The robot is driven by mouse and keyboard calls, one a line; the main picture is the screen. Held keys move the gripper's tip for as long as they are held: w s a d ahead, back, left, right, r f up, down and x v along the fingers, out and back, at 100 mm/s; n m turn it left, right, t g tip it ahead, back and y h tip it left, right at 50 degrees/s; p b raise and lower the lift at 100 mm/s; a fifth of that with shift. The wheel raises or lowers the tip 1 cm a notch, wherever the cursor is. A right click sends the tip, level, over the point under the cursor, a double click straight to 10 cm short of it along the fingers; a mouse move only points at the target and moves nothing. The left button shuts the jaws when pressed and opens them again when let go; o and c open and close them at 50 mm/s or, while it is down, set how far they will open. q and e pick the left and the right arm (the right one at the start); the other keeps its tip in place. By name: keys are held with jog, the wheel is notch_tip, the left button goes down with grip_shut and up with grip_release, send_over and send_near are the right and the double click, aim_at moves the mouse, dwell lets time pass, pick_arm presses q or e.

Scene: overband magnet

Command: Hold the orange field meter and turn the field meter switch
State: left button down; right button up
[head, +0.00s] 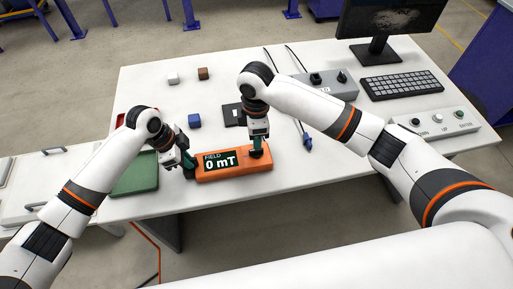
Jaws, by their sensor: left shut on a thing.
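The orange field meter (233,174) lies near the front edge of the white table, its dark green display reading "FIELD 0 mT". My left gripper (188,170) is shut on the meter's left end. My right gripper (256,150) points down over the right part of the meter's top, at a small dark part there. The switch is mostly hidden by the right fingers, and I cannot tell whether they are closed on it.
A green tray (134,178) is left of the meter. A grey control box (334,86), keyboard (401,85), monitor (388,18) and button panel (436,124) are at right.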

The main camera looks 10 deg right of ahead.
notch_tip(320, 180, up, 14)
dwell(1.1)
jog(key=shift+f, duration=0.1)
pick_arm(q)
jog(key=c, duration=1.4)
grip_release()
jog(key=shift+o, duration=0.2)
